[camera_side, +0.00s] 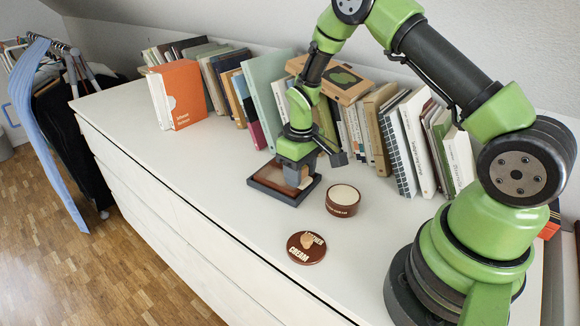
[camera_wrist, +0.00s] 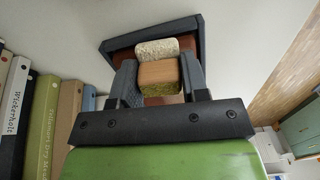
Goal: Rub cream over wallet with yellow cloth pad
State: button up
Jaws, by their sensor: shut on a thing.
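The brown wallet (camera_wrist: 190,43) lies in a dark shallow tray (camera_side: 283,199) on the white cabinet top, mostly hidden by my gripper. My gripper (camera_side: 297,172) points down over the tray. In the wrist view, my gripper (camera_wrist: 158,68) is shut on the pad, a wooden block with yellowish fabric (camera_wrist: 158,76). A pale, speckled piece shows just beyond the block, over the wallet. Whether the pad touches the wallet is hard to tell. The open round cream jar (camera_side: 343,198), brown with pale cream inside, stands right of the tray. Its brown lid (camera_side: 306,247) lies flat nearer the front.
A row of upright books (camera_side: 265,95) lines the back of the cabinet top, close behind my gripper. An orange book (camera_side: 176,95) stands at the left. The top is clear at front left. A clothes rack (camera_side: 62,60) stands beyond the left end.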

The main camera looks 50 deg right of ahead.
aim_at(267, 164)
jog(key=shift+s, duration=0.45)
jog(key=shift+w+a, duration=0.15)
jog(key=shift+w, duration=1.7)
jog(key=shift+w+a, duration=0.15)
jog(key=shift+w, duration=1.65)
jog(key=shift+w+a, duration=0.15)
jog(key=shift+w, duration=1.7)
jog(key=shift+w+d, duration=0.15)
jog(key=shift+d, duration=0.8)
jog(key=shift+s+d, duration=0.2)
jog(key=shift+s, duration=2.5)
jog(key=shift+s+d, duration=0.2)
jog(key=shift+s, duration=2.5)
jog(key=shift+w+a, duration=0.15)
jog(key=shift+w, duration=1.65)
jog(key=shift+w+a, duration=0.2)
jog(key=shift+w, duration=1.6)
jog(key=shift+w+a, duration=0.15)
jog(key=shift+w, duration=1.65)
notch_tip(267, 164, up, 8)
